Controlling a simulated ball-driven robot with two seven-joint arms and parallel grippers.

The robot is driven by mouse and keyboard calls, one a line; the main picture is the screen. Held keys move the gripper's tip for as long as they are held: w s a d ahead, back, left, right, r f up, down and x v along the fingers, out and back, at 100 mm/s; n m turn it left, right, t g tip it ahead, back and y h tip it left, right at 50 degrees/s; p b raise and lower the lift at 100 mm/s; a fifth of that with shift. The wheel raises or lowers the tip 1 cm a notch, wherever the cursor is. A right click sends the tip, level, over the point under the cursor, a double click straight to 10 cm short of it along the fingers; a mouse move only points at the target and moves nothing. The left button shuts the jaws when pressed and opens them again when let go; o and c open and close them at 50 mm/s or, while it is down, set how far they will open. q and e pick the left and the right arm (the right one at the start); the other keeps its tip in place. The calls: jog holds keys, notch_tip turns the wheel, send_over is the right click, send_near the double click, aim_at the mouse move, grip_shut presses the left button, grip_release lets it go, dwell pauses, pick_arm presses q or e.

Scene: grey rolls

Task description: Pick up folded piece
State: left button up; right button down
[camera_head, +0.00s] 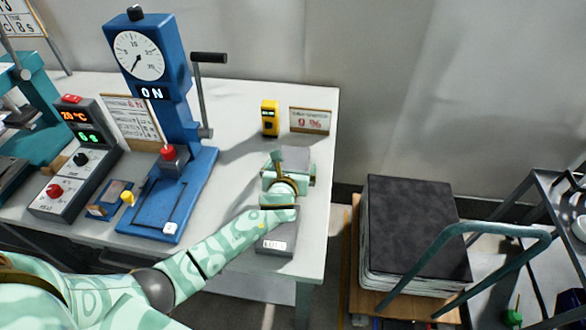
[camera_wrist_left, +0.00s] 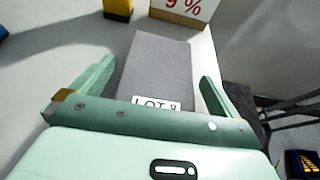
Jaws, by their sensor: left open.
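A flat grey folded piece (camera_wrist_left: 155,62) lies on the white table, with a white LOT 8 label along its near edge in the left wrist view. My left gripper (camera_wrist_left: 158,73) is open over it, one pale green finger on each side. In the head view the gripper (camera_head: 290,170) hides part of it, and a grey end (camera_head: 296,157) shows beyond the fingers. A darker grey slab with a white label (camera_head: 275,232) shows below my left wrist; I cannot tell whether it belongs to the same piece. My right gripper is out of view.
A yellow device (camera_head: 270,118) and a percentage sign (camera_head: 310,120) stand behind the piece. A blue press (camera_head: 160,130) with a dial and a control box (camera_head: 75,160) stand to the left. A stack of dark sheets (camera_head: 412,225) on a cart is right of the table.

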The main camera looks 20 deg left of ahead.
pick_arm(q)
jog(key=shift+w+a+f, duration=0.15)
jog(key=shift+w+f, duration=0.2)
jog(key=shift+w, duration=0.25)
jog(key=shift+r, duration=0.15)
jog(key=c, duration=1)
jog(key=shift+c, duration=0.2)
